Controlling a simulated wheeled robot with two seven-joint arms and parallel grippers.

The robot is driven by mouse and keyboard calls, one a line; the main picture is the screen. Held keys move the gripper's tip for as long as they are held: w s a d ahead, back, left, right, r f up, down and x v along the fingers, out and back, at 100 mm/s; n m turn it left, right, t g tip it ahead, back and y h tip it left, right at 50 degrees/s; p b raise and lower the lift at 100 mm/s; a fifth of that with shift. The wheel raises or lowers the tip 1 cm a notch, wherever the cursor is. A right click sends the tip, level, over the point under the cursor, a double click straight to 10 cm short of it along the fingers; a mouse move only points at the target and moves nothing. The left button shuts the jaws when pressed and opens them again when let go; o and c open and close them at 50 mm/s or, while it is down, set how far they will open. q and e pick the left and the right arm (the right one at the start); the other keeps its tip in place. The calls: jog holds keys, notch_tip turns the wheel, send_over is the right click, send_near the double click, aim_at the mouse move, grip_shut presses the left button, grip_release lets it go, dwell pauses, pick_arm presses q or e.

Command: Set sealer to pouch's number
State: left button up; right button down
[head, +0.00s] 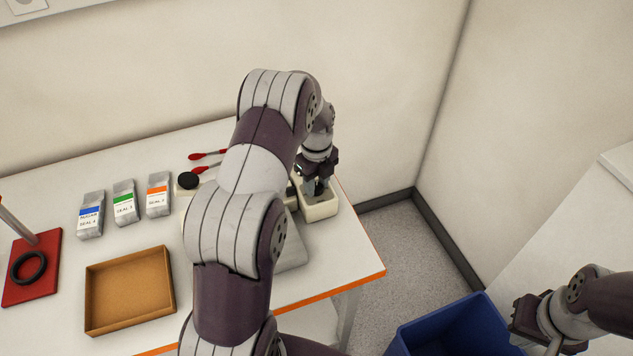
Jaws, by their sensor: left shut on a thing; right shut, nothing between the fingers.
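Each label reads SEAL and a digit too small to read surely. A black round knob (188,181) sits on a pale body, perhaps the sealer, mostly hidden behind my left arm. My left gripper (318,188) points down into a cream open box (322,212) at the table's right end. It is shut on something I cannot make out. My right gripper (522,318) is shut and empty, away from the table.
A tan tray (130,290) lies at the front left. A red base (32,270) with a post and black ring stands at the far left. Red-tipped tools (205,156) lie at the back. A blue bin (455,325) stands on the floor beside my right gripper.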

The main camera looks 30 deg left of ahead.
aim_at(317, 185)
pick_arm(q)
jog(key=shift+w+r+m, duration=0.1)
jog(key=shift+m, duration=0.2)
jog(key=o, duration=1)
jog(key=shift+o, duration=0.2)
notch_tip(317, 185, up, 6)
jog(key=shift+r+b, duration=0.1)
jog(key=shift+b, duration=0.95)
notch_tip(317, 185, up, 6)
jog(key=p, duration=0.4)
jog(key=shift+r, duration=0.2)
